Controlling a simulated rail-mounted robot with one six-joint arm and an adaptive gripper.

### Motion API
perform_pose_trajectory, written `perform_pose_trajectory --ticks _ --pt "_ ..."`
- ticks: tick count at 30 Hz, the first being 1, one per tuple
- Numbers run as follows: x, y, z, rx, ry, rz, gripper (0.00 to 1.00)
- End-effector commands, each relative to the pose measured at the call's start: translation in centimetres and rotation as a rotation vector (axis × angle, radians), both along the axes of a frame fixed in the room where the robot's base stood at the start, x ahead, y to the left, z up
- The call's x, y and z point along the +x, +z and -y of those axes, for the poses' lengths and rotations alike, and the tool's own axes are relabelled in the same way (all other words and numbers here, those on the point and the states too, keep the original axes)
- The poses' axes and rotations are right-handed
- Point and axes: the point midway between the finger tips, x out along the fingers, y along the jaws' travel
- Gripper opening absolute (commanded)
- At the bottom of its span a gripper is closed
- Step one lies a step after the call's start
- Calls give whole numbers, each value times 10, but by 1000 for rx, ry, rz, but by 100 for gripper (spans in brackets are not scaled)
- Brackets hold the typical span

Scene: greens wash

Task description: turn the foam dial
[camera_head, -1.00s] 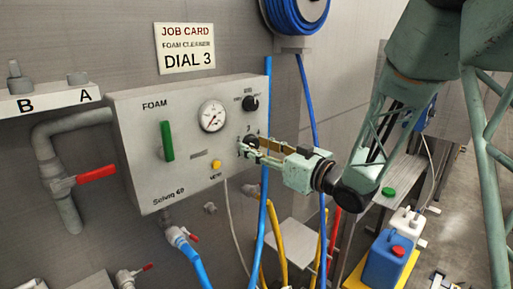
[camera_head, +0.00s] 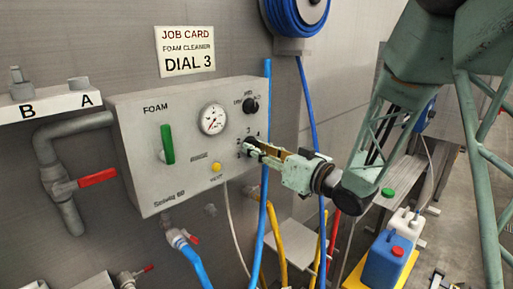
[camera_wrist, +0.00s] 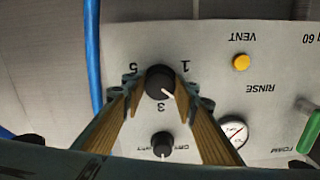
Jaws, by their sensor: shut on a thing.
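The foam dial is a round black knob (camera_wrist: 158,80) with a white pointer mark. In the wrist view its pointer lies between the 3 and the 1, nearer the 3. My gripper (camera_wrist: 164,92) has one finger on each side of the knob and is shut on it. The finger on the right covers part of the scale. The job card (camera_head: 186,50) above reads "DIAL 3".
A second black knob (camera_head: 250,105) sits just above the dial. The panel also has a gauge (camera_head: 213,119), a green handle (camera_head: 167,143) and a yellow vent button (camera_head: 216,167). A blue hose (camera_head: 265,205) hangs close beside the panel, behind my gripper.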

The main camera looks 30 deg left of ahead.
Motion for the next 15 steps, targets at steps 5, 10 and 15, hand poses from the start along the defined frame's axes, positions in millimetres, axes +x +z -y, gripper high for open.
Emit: perform_pose_trajectory --ticks 5,10,15 --pt "-1 2 0 44 0 -126 16" --pt "-1 2 0 93 0 -262 16" --pt "-1 2 0 141 0 -399 16"
